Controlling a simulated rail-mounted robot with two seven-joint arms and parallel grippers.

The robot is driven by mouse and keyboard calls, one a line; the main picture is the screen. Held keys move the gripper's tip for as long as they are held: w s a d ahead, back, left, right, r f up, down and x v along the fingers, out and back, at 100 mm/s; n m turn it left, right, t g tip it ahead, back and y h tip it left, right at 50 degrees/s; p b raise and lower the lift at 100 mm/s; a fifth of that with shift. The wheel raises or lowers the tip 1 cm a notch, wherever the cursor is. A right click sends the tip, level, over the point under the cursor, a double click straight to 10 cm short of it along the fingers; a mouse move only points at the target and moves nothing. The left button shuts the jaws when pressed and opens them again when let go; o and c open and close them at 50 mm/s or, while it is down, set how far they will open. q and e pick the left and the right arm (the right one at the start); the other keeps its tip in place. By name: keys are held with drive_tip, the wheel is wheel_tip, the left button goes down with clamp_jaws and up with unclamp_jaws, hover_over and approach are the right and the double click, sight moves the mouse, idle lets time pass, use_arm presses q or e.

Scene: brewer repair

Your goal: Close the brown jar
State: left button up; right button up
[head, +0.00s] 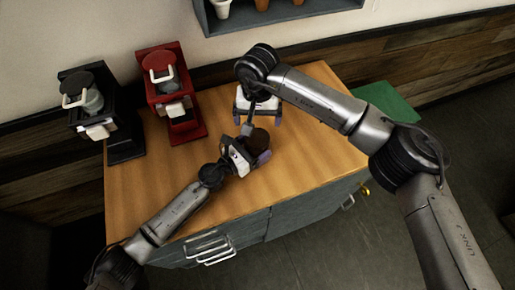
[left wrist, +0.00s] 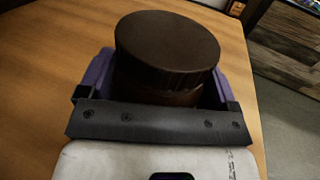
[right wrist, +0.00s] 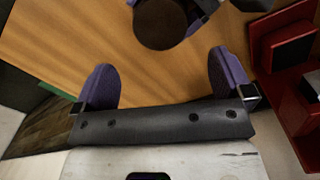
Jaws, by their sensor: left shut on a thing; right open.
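The brown jar (left wrist: 165,92) is upright between the purple fingers of my left gripper (left wrist: 165,80), which is shut on it. A dark brown round lid (left wrist: 167,45) sits on top of the jar; I cannot tell whether it is tight. In the head view the jar (head: 260,139) is near the middle of the wooden counter. My right gripper (head: 257,116) is open and empty, just behind the jar and apart from it. In the right wrist view the lid (right wrist: 160,23) shows beyond the open fingers of my right gripper (right wrist: 165,80).
A red coffee machine (head: 172,95) and a black one (head: 100,112) stand at the back left of the counter (head: 315,150). A shelf with cups (head: 262,5) hangs on the wall above. The counter's right side is clear. Drawer handles (head: 210,249) are on the front below.

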sight(257, 137)
drive_tip(key=shift+f, duration=4)
drive_tip(key=c, duration=0.9)
drive_tip(key=m, duration=0.5)
drive_tip(key=shift+m, duration=0.3)
drive_tip(key=shift+c, duration=0.2)
drive_tip(key=m, duration=0.5)
drive_tip(key=shift+m, duration=0.4)
drive_tip(key=m, duration=0.5)
drive_tip(key=shift+m, duration=0.4)
drive_tip(key=m, duration=0.5)
drive_tip(key=shift+m, duration=0.4)
drive_tip(key=m, duration=0.4)
drive_tip(key=shift+f+m, duration=0.1)
drive_tip(key=shift+m, duration=0.2)
